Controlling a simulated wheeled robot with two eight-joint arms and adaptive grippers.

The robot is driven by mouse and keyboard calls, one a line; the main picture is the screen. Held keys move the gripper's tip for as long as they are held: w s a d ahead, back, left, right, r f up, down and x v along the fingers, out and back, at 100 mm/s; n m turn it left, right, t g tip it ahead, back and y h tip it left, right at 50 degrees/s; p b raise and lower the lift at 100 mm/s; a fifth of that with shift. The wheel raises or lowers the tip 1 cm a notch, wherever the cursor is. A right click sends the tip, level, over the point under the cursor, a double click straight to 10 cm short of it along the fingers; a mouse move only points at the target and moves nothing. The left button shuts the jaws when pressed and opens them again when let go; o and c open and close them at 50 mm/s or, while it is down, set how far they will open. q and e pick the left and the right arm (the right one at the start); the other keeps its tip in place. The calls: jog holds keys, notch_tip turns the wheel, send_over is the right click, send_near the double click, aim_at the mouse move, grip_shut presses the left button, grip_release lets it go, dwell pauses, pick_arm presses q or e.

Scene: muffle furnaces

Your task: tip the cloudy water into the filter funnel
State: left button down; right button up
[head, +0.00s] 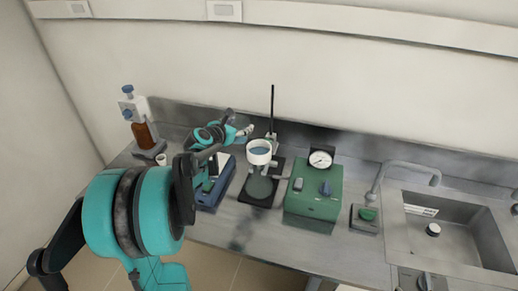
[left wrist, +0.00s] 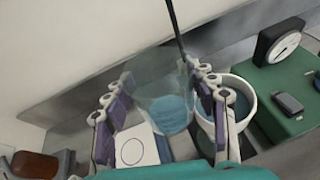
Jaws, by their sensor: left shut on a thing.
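My left gripper (head: 243,132) is shut on a clear beaker (left wrist: 163,95), held between its two purple-padded fingers in the left wrist view. Bluish water shows in the lower part of the beaker; I cannot tell how far it tilts. The white filter funnel (head: 259,153) sits on top of a flask (head: 260,187) on a dark stand base. In the left wrist view the funnel (left wrist: 241,92) is just right of the beaker, partly behind the right finger, with bluish liquid or a bluish surface inside. In the head view the beaker is hard to make out. My right gripper is not in view.
A thin stand rod (head: 272,108) rises behind the funnel. A green pump (head: 312,208) with a gauge stands right of it, and a blue device (head: 213,195) left. A brown bottle (head: 145,135) and small white cup (head: 161,159) stand further left. A sink (head: 455,240) is far right.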

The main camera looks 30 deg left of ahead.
pick_arm(q)
jog(key=shift+d+f+n+h+b, duration=0.1)
jog(key=shift+f+n+h+b, duration=0.1)
jog(key=shift+n+h+b, duration=0.25)
jog(key=shift+r, duration=0.15)
jog(key=shift+r+p, duration=1.9)
jog(key=shift+r, duration=0.55)
